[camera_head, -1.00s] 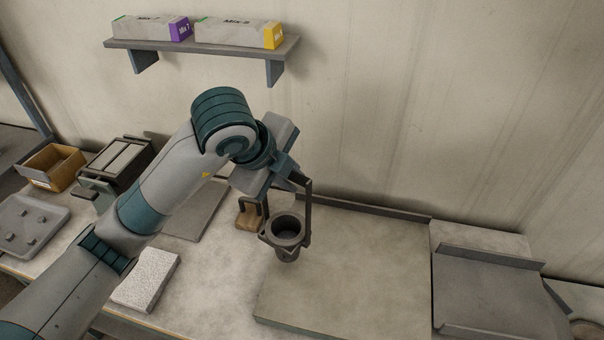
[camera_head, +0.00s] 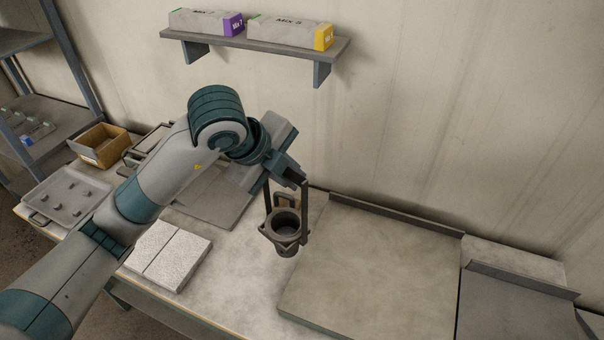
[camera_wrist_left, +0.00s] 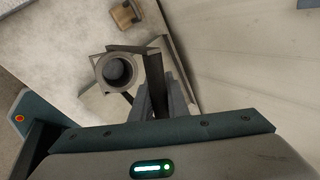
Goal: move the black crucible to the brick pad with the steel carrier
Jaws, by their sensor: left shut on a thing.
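The black crucible (camera_head: 287,222) hangs upright in the steel carrier (camera_head: 305,212), whose ring surrounds it and whose two uprights rise to my left gripper (camera_head: 291,172). The gripper is shut on the carrier's top. The crucible is held above the bench, beside the left edge of a large flat plate. In the left wrist view the crucible (camera_wrist_left: 117,71) shows its open mouth, with the carrier (camera_wrist_left: 154,75) beside my left gripper's fingers (camera_wrist_left: 160,100). The brick pad (camera_head: 170,253), two pale rough blocks side by side, lies left of the crucible, partly behind my arm. My right gripper is not in view.
The large plate (camera_head: 375,275) has a raised back lip. A grey tray (camera_head: 72,192) and cardboard box (camera_head: 100,146) are far left. Bare bench lies between pad and crucible.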

